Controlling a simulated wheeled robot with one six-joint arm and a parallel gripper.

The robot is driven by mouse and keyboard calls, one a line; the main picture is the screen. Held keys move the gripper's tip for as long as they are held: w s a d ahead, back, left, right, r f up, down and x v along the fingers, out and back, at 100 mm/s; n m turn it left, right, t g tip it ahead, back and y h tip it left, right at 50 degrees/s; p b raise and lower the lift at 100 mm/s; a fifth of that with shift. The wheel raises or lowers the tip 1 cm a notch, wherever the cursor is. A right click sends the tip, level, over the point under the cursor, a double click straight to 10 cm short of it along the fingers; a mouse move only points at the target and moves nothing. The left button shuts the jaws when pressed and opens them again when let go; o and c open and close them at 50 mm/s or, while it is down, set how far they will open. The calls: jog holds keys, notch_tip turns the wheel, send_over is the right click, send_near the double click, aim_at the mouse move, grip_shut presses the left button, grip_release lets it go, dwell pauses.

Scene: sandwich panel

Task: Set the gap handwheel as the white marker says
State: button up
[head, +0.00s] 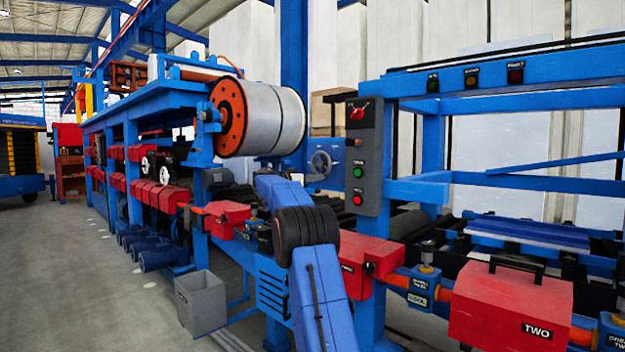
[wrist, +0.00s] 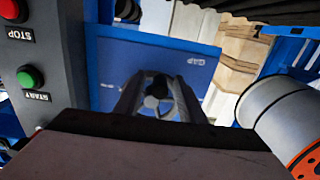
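The gap handwheel (head: 320,162) is a small grey spoked wheel on a blue housing, right of the big white roll. In the wrist view the wheel (wrist: 154,103) shows between and beyond the dark fingers of my gripper (wrist: 158,82), with a dark hub or knob near its top. The fingers are apart with nothing seen clamped between them; whether they touch the wheel I cannot tell. A blue panel (wrist: 120,60) behind carries the word GAP and a small white mark (wrist: 108,85), too small to read. My gripper is hidden in the head view.
A grey control box (head: 363,155) with a red knob and green and red buttons stands just right of the wheel. The white roll (head: 262,118) with its orange end is to the left. Red boxes (head: 510,303) and blue frame posts stand nearer. The floor at left is clear.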

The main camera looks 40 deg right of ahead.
grip_shut()
